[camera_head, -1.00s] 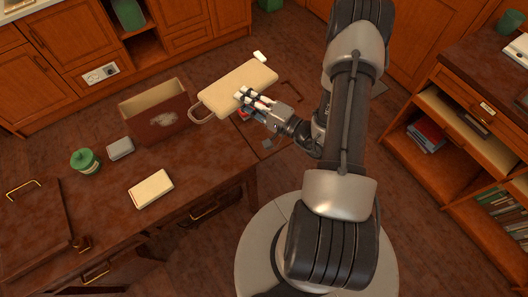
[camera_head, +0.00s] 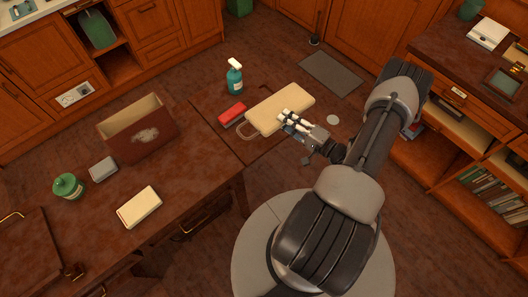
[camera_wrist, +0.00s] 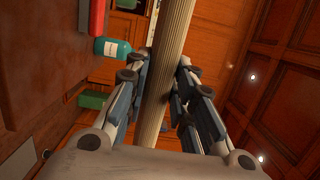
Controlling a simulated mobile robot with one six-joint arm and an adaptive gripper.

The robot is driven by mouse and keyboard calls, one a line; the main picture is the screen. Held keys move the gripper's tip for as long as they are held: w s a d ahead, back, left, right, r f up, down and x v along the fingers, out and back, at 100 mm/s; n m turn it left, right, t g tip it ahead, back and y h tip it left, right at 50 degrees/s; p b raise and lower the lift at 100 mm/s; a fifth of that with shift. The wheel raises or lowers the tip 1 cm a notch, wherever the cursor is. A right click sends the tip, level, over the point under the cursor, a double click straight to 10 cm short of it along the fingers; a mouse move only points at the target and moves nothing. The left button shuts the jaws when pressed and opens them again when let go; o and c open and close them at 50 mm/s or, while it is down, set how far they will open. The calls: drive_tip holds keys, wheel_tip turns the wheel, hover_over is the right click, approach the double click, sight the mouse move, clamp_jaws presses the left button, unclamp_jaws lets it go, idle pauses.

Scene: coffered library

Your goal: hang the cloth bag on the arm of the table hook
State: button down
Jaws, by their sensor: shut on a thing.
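In the wrist view the bag (camera_wrist: 166,70) is a ribbed cream band between the two fingers (camera_wrist: 159,95). I cannot make out the table hook or its arm in either view; the bag and my arm cover part of the scene.
A teal spray bottle (camera_head: 235,79) and a red object (camera_head: 232,113) are close beside the bag. A shelf unit (camera_head: 470,135) is at the right.

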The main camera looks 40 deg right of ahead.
wheel_tip(320, 180, down, 17)
drive_tip(key=b, duration=0.5)
drive_tip(key=shift+f, duration=0.15)
drive_tip(key=shift+f+b, duration=0.25)
drive_tip(key=shift+b, duration=0.05)
drive_tip(key=c, duration=1.4)
unclamp_jaws()
drive_tip(key=shift+o, duration=0.2)
drive_tip(key=shift+r, duration=0.1)
